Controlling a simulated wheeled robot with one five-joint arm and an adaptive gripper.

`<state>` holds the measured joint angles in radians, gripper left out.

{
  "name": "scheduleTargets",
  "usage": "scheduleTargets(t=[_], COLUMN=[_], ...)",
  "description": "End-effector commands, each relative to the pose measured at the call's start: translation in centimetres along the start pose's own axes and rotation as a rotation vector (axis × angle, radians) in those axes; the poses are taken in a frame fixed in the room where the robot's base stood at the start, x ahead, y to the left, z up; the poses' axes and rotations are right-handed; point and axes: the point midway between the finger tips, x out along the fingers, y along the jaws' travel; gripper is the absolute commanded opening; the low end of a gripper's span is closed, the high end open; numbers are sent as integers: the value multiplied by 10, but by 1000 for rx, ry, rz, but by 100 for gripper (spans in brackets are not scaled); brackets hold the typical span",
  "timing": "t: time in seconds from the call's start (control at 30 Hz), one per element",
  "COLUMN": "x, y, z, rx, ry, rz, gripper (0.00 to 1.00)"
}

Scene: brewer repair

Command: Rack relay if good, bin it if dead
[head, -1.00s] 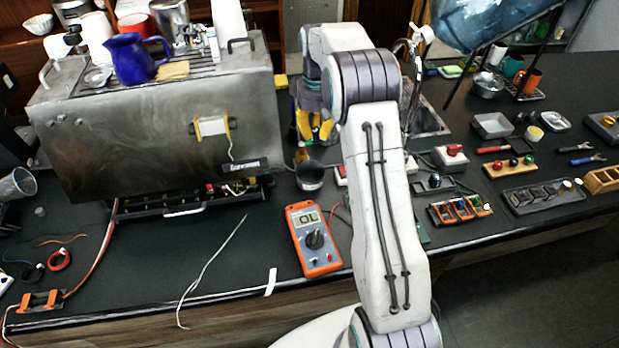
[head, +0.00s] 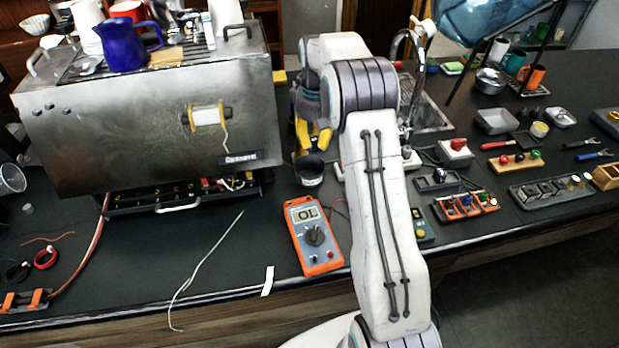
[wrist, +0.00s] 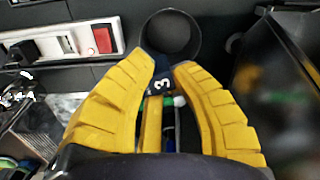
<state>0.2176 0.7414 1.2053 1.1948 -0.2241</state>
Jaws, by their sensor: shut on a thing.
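My gripper (head: 314,140) has yellow fingers and hangs just above a black round cup (head: 309,178) beside the brewer. The cup's dark opening (wrist: 172,36) lies just beyond the fingertips. In the head view the held relay cannot be made out. An orange multimeter (head: 312,236) in front of the cup shows what looks like OL.
The steel brewer (head: 150,125) stands close on the left, its lower tray open. To the right are an orange slotted rack (head: 465,206), a dark slotted tray (head: 552,190) and a red-topped switch box (head: 455,153). The counter left of the multimeter is mostly clear.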

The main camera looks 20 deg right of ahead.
Motion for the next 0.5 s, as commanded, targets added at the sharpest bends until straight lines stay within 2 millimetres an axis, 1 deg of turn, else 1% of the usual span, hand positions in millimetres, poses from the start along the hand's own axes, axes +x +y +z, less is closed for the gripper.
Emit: scheduleTargets(t=[0.07,0.37,0.4,0.5], x=[5,4,4,4], y=[0,0,0,0], z=[0,0,0,0], rx=[0,0,0,0], ry=[0,0,0,0], rz=[0,0,0,0], gripper=[0,0,26,35])
